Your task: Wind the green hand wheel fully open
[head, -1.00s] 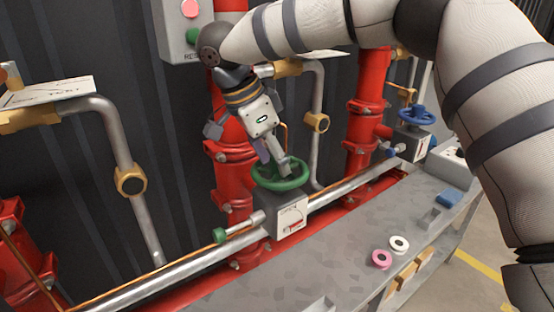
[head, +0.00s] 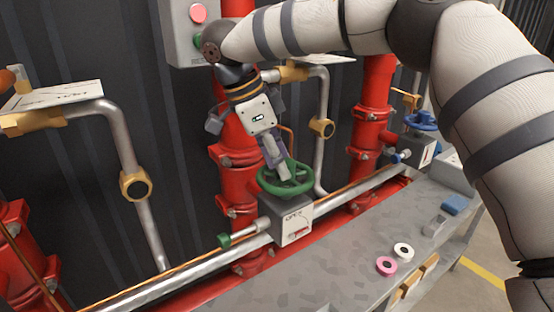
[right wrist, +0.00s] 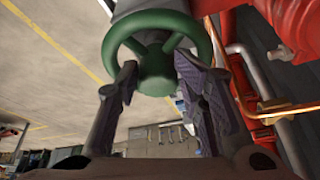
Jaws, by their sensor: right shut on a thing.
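The green hand wheel (head: 286,189) sits on top of a grey box (head: 292,222) marked OPEN on its front, beside a red vertical pipe. My right gripper (head: 275,160) reaches down onto the wheel from above and is shut on it. In the right wrist view, the wheel (right wrist: 157,70) fills the top middle, and the fingers of my right gripper (right wrist: 155,75) stand on either side of its hub, inside the rim. A small red mark shows on the box face, too small to read. My left gripper is not in view.
A blue hand wheel (head: 421,121) stands further right. A pink ring (head: 386,265) and a white ring (head: 403,251) lie on the grey bench (head: 345,262). A control box with a red button (head: 198,13) hangs behind my arm. A silver pipe (head: 190,275) runs along the front.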

